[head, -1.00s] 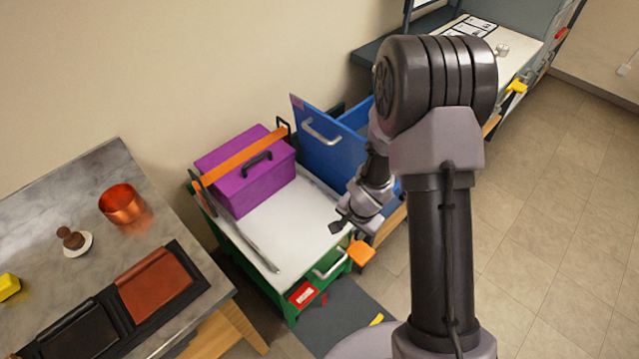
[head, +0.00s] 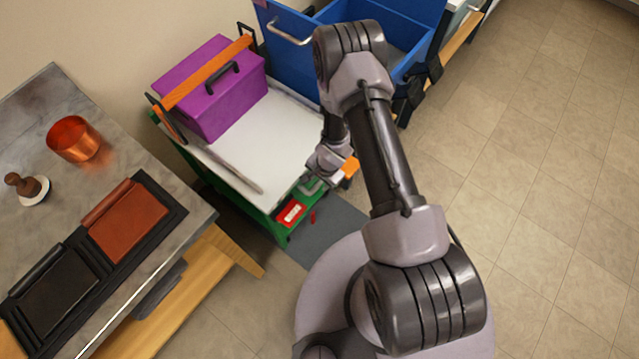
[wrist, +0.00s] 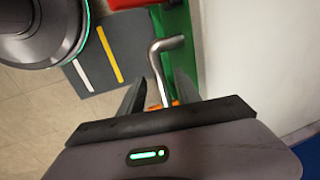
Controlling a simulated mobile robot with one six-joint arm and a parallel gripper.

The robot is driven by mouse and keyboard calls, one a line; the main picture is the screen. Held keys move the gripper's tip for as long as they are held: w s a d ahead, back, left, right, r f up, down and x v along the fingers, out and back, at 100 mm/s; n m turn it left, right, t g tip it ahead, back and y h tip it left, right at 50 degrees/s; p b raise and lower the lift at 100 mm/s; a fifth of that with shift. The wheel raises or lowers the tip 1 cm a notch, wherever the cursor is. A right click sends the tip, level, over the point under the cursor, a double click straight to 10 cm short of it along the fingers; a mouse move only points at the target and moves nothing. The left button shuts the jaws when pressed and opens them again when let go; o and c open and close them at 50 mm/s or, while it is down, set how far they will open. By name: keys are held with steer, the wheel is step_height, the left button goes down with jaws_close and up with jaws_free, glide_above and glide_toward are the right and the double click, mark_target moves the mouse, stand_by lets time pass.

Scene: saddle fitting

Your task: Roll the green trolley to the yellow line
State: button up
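The green trolley (head: 272,222) stands against the wall. It has a white top (head: 250,135) and a silver bar handle (head: 313,187) on its near end. My gripper (head: 316,176) is at this handle. In the wrist view the handle (wrist: 165,75) passes between the two fingers of my gripper (wrist: 158,88). The fingers are apart, with gaps beside the bar; I cannot tell if either touches it. The yellow line (wrist: 110,54) lies on a grey floor mat beside the trolley's handle end. In the head view the line is hidden.
A purple toolbox (head: 208,88) sits on the trolley beneath an orange bar. A blue bin (head: 300,50) stands close behind. A table (head: 30,110) with a copper pot is at left. A white line (wrist: 83,75) runs beside the yellow one. Open floor (head: 540,160) lies right.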

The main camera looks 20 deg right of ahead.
steer(key=shift+f, duration=0.2)
steer(key=shift+c, duration=0.2)
jaws_close()
stand_by(1.2)
